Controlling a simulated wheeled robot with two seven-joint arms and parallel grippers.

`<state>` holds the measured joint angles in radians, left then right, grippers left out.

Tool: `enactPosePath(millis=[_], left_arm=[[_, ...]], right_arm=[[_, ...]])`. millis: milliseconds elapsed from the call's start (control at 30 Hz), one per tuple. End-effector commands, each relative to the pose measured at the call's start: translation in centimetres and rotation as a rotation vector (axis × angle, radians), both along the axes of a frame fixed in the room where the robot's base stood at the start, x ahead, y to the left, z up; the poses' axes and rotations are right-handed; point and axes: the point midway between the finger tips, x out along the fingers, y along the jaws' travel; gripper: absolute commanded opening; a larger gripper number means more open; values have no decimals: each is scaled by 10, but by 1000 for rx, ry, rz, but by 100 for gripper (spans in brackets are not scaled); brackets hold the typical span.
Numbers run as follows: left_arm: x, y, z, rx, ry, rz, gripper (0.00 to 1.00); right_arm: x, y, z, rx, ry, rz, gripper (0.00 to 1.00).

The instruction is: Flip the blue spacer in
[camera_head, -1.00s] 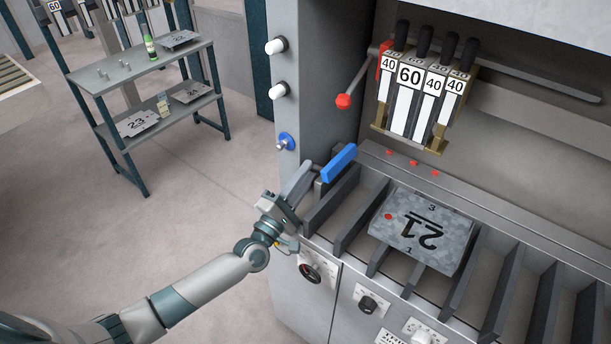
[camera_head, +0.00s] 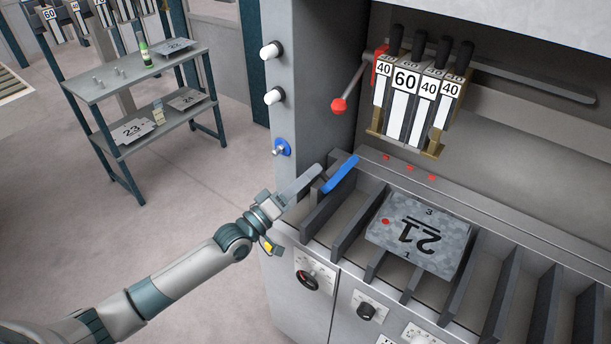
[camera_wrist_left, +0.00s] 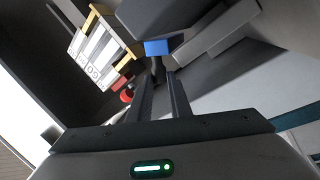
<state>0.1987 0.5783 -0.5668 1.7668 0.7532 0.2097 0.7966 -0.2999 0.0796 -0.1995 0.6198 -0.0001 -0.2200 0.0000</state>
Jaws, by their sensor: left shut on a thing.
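The blue spacer (camera_head: 341,174) is a narrow blue bar at the left end of the slotted bed, slanting along the top of the dividers. My left gripper (camera_head: 318,172) reaches it from the left. In the left wrist view the blue spacer (camera_wrist_left: 157,48) shows as a small blue block just past my left fingertips (camera_wrist_left: 160,78). How far the stem runs between the fingers is hard to see. My right gripper is in neither view.
A plate marked 21 (camera_head: 418,233) lies on the bed's dividers. Tools numbered 40 and 60 (camera_head: 405,90) hang above, beside a red-knobbed lever (camera_head: 339,105). The machine's side column (camera_head: 300,70) stands close behind the gripper. A shelf cart (camera_head: 120,85) stands far left, with open floor between.

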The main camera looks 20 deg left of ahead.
Motion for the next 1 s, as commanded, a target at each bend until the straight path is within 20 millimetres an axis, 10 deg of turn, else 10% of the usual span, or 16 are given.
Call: enactPosePath(millis=[1000], left_arm=[[-14, -36, 3, 848, -302, -2, 0]], right_arm=[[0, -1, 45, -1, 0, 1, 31]])
